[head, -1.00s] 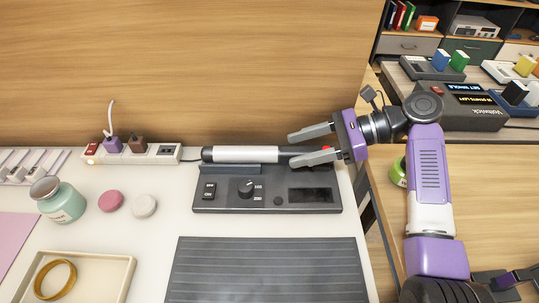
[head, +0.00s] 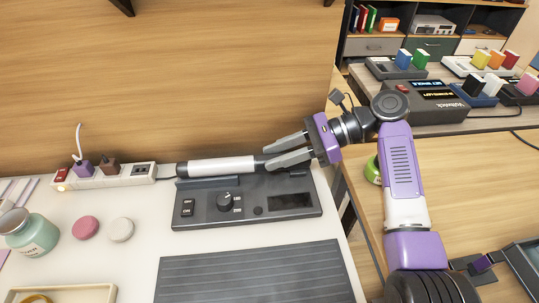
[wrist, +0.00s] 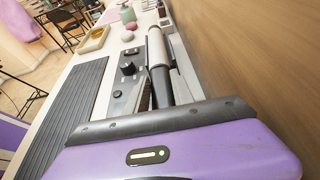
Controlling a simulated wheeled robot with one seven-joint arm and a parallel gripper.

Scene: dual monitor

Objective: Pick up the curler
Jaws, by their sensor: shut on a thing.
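The curler has a white barrel (head: 222,165) and a dark handle at its right end. It lies along the back of the dark control base (head: 245,205), and I cannot tell whether it is lifted clear. My gripper (head: 270,156) comes in from the right and is shut on the curler's handle. The fingers hide part of the handle. In the wrist view, the white barrel (wrist: 157,48) points away from me, and the dark handle (wrist: 161,88) runs between the fingers.
A power strip (head: 105,176) stands left of the base, with the wooden wall panel (head: 180,80) close behind. A teal jar (head: 35,236), a pink disc (head: 86,227) and a white disc (head: 121,229) are at left. A ridged dark mat (head: 250,275) lies in front.

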